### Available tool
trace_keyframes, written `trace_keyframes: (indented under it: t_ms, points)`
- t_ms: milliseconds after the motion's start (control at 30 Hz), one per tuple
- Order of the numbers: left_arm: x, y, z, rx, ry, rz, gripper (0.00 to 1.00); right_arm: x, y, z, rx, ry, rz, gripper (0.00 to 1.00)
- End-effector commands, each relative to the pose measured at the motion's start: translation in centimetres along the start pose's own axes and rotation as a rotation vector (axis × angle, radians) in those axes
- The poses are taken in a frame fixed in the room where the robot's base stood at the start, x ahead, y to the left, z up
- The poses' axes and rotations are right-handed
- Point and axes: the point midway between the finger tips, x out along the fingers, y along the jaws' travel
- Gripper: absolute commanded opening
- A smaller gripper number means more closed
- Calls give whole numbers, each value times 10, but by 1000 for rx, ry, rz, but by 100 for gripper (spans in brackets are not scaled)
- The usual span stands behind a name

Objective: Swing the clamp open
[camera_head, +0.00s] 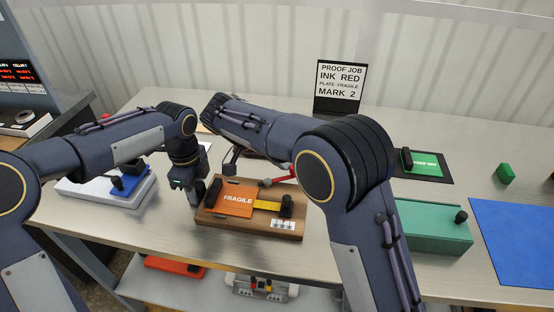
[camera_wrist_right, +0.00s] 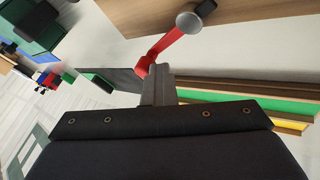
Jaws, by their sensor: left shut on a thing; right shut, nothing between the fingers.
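The clamp's red arm (camera_head: 284,178) runs along the back of the wooden base (camera_head: 246,228) and ends in a grey round knob (camera_head: 265,183). In the right wrist view the red arm (camera_wrist_right: 168,48) and the grey knob (camera_wrist_right: 188,22) are close up. My right gripper (camera_wrist_right: 157,72) is shut and empty, its tip right at the bend of the red arm; whether they touch I cannot tell. My forearm hides it in the head view. My left gripper (camera_head: 190,195) is shut at the left end of the wooden base, apparently on that end; the contact is hard to see.
On the base lie an orange FRAGILE plate (camera_head: 237,199) and a yellow strip (camera_head: 267,206) between black knobs. A white tray with a blue block (camera_head: 133,183) is at left. A green box (camera_head: 432,233) and a blue mat (camera_head: 520,235) are at right.

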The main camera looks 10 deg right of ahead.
Motion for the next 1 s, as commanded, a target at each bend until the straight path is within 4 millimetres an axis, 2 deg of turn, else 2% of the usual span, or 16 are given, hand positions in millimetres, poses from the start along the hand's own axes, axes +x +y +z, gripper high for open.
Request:
trace_keyframes:
  t_ms: [167, 1000]
  points:
    - [0, 0, 3, -5, -3, 0, 0, 3, 6, 1, 80, -38, 49, 0]
    - [0, 0, 6, -10, -7, 1, 0, 5, 13, 4, 83, -38, 55, 0]
